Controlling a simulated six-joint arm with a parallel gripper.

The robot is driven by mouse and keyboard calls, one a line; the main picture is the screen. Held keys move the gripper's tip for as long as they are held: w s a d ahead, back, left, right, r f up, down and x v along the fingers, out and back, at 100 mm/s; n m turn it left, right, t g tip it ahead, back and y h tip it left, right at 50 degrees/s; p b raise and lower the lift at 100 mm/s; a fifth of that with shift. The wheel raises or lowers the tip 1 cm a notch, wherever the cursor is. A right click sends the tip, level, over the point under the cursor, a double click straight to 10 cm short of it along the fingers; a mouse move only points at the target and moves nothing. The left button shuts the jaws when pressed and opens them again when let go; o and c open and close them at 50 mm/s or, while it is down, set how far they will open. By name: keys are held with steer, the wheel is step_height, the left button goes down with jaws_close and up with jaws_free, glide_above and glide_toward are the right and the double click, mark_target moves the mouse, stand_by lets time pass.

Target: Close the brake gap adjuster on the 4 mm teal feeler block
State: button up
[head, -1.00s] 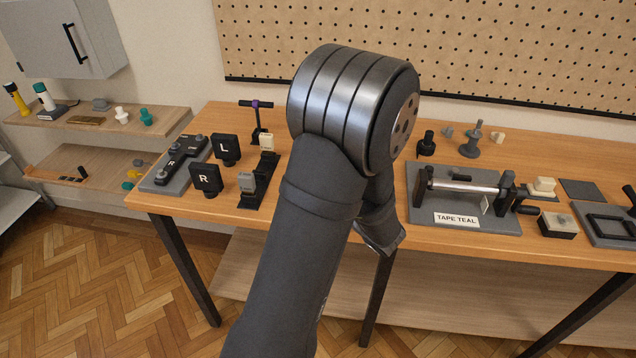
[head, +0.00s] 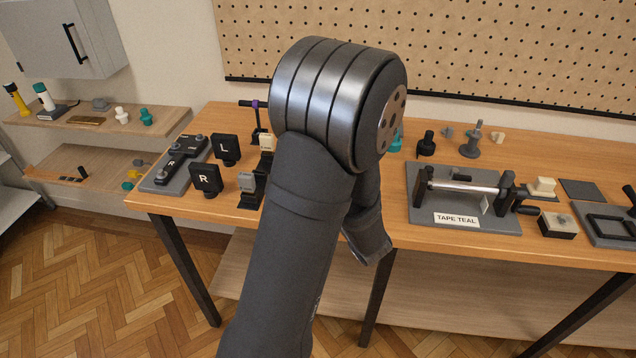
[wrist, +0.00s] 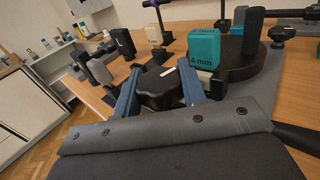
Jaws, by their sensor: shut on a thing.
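The teal feeler block (wrist: 203,49), marked 4 mm, stands upright on a dark rounded base (wrist: 240,62) in the wrist view. A small pale piece lies at the block's lower front. My gripper (wrist: 161,86) has its two blue fingers on either side of a black lobed knob (wrist: 160,91) with a white mark on top, and is shut on it. The knob is just left of the teal block. In the head view my arm hides the gripper, the knob and most of the fixture; a teal bit (head: 397,139) shows right of the arm.
Black L (head: 225,149) and R (head: 206,178) blocks stand on the bench's left. A grey board labelled TAPE TEAL (head: 457,219), with a metal roller, lies to the right. A black upright post (wrist: 254,32) stands right of the teal block.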

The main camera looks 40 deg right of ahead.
steer(key=shift+m+g+h, duration=0.65)
steer(key=shift+m+h, duration=0.65)
steer(key=shift+h, duration=0.55)
steer(key=shift+m+g+h, duration=0.65)
steer(key=shift+m+h, duration=0.65)
steer(key=shift+h, duration=0.55)
steer(key=shift+h, duration=0.3)
steer(key=o, duration=1)
steer(key=v, duration=1.7)
steer(key=shift+a+r, duration=0.2)
steer(key=shift+s, duration=0.15)
